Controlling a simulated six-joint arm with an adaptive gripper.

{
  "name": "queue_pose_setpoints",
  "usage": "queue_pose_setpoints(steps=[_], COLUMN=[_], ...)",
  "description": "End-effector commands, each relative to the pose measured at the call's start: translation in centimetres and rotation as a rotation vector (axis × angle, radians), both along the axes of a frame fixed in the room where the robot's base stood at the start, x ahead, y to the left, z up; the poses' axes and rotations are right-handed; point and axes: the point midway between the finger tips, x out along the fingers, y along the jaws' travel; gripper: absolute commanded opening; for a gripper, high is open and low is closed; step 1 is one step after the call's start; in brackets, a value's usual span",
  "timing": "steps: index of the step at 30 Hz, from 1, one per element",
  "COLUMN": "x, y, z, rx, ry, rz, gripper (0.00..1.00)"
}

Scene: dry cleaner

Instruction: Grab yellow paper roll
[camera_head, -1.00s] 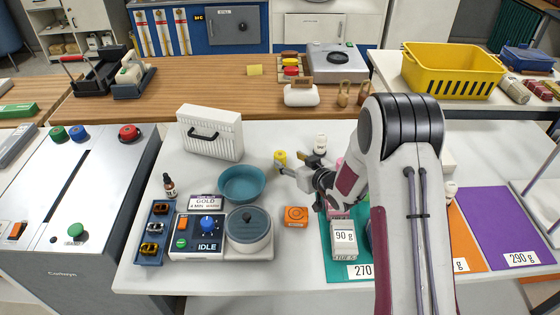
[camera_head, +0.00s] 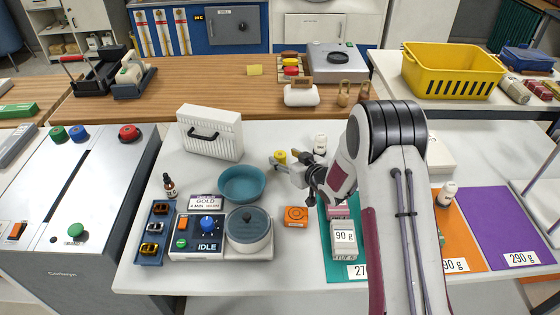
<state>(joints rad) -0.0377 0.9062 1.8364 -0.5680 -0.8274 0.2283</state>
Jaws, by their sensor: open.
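The yellow paper roll (camera_head: 280,156) stands on the white table to the right of the teal bowl. My gripper (camera_head: 282,160) is open, with its fingers at the roll, one finger on the near side and one on the far right side. I cannot tell whether the fingers touch it. The lower part of the roll is partly hidden by the near finger.
A teal bowl (camera_head: 242,183) is close on the left, with a white ribbed box (camera_head: 210,133) behind it. A white bottle (camera_head: 320,144) stands just right of my gripper.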

Motion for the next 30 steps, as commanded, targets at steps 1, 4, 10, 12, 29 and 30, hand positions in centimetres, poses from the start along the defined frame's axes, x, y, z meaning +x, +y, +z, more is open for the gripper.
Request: queue_pose_setpoints(steps=[1,4,10,12,29,30], x=[0.4,1.2,2.6,2.9,3.3,3.3], y=[0.3,0.7,1.4,1.6,1.8,1.8], z=[-0.2,-0.5,-1.1,-1.3,-1.4,-1.4], rx=[0.000,0.000,0.000,-0.001,0.000,0.000], ry=[-0.001,0.000,0.000,0.001,0.000,0.000], rz=[0.001,0.001,-0.001,-0.001,-0.001,-0.001], gripper=[0.48,0.48,0.48,0.48,0.48,0.48])
